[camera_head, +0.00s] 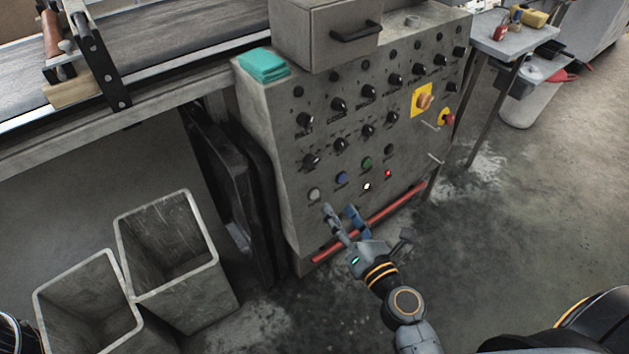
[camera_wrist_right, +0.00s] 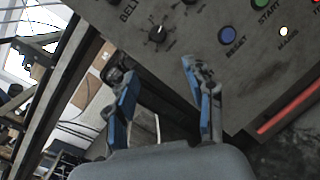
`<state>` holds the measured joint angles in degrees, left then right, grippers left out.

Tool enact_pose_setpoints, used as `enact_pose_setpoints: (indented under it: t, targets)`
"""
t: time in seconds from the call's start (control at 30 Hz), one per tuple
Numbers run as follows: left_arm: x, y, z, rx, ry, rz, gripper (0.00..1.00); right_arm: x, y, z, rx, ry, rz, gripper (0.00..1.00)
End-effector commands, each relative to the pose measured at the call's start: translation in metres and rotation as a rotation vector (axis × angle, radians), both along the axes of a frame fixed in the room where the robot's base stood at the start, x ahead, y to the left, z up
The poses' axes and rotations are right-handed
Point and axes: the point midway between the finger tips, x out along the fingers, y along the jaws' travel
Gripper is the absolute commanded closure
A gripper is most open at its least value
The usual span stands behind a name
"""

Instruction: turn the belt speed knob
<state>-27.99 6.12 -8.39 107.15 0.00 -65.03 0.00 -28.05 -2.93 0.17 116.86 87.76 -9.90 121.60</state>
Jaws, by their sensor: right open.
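My right gripper (camera_head: 338,210) is low in front of the panel, below the knob and near the lower buttons. In the wrist view my right gripper (camera_wrist_right: 157,75) has its blue-padded fingers spread with nothing between them. The knob lies beyond the fingertips, not touched. My left gripper is out of view.
A blue reset button (camera_head: 341,178), a green start button (camera_head: 366,163) and a grey button (camera_head: 314,194) are near the gripper. A red bar (camera_head: 370,222) runs along the panel's lower edge. An emergency-stop button (camera_head: 446,118) is at right.

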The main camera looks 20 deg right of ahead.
Motion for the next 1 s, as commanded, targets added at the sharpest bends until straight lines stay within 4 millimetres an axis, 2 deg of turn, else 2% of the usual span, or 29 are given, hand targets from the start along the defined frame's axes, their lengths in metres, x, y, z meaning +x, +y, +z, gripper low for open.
enact_pose_setpoints:
  t: [0.13,0.27,0.47,0.6,0.8,1.0]
  targets:
    - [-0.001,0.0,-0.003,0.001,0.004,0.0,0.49,0.006,-0.001,0.01,0.06,-0.016,-0.006,0.47]
    - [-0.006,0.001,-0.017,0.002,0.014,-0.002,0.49,0.021,0.001,0.012,0.058,-0.016,-0.006,0.47]
    - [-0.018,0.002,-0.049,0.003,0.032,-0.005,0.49,0.061,0.007,0.013,0.055,-0.017,-0.005,0.47]
    - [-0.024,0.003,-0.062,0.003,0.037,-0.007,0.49,0.09,0.012,0.011,0.055,-0.016,-0.004,0.47]
    - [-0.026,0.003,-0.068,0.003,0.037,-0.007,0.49,0.122,0.016,0.009,0.053,-0.015,-0.004,0.47]
    - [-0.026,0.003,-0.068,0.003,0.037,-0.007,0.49,0.135,0.018,0.008,0.053,-0.013,-0.004,0.47]
